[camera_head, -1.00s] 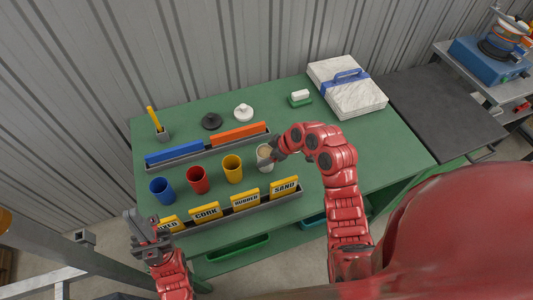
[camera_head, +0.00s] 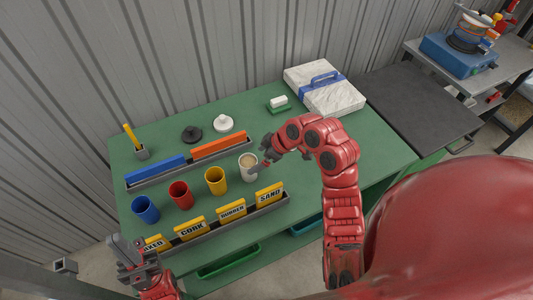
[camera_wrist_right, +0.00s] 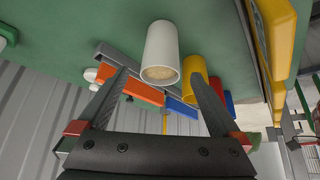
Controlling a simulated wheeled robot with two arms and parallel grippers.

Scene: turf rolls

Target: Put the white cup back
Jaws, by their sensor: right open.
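The white cup (camera_head: 248,172) stands upright on the green bench, right of the yellow cup (camera_head: 215,181) and behind the SAND label. Its top shows pale tan contents. It also shows in the right wrist view (camera_wrist_right: 161,45), in the gap between the fingers. My right gripper (camera_head: 264,155) is open at the cup's right side, also seen in the right wrist view (camera_wrist_right: 157,80). The fingers do not appear closed on the cup; exact contact cannot be told. My left gripper (camera_head: 131,252) is at the bench's front left corner, away from the cups; its jaw state is unclear.
A red cup (camera_head: 181,195) and a blue cup (camera_head: 145,209) continue the row left. A label rack (camera_head: 232,221) runs in front; a tray with blue and orange blocks (camera_head: 219,144) lies behind. A white slab stack (camera_head: 325,90) is at the back right.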

